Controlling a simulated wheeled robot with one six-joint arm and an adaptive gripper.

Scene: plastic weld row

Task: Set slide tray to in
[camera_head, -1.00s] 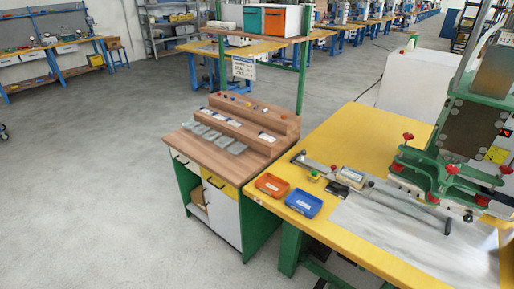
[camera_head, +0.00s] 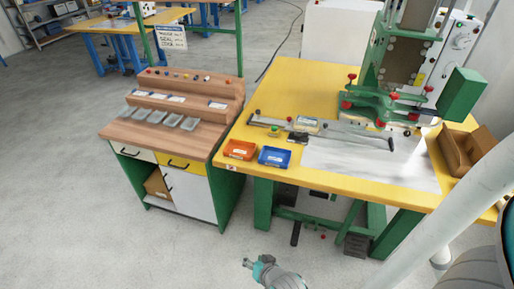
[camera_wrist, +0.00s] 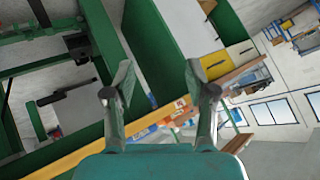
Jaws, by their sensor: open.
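The weld machine (camera_head: 405,55) stands at the back right of the yellow table. A green tray-like fixture with red knobs (camera_head: 385,108) sits low at its front; I take this for the slide tray, but whether it is in or out is unclear. A bar with a black end (camera_head: 389,143) reaches right in front of it. My gripper (camera_head: 256,262) is at the bottom of the head view, over the floor, well in front of the table and apart from the fixture. In the wrist view my gripper (camera_wrist: 160,94) is open, with nothing between its fingers.
Orange (camera_head: 240,150) and blue (camera_head: 274,157) bins sit on the yellow table (camera_head: 290,75) at its front left. A wooden-topped cabinet (camera_head: 165,145) stands left. A cardboard box (camera_head: 465,148) is at the right. The floor (camera_head: 130,230) at front left is clear.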

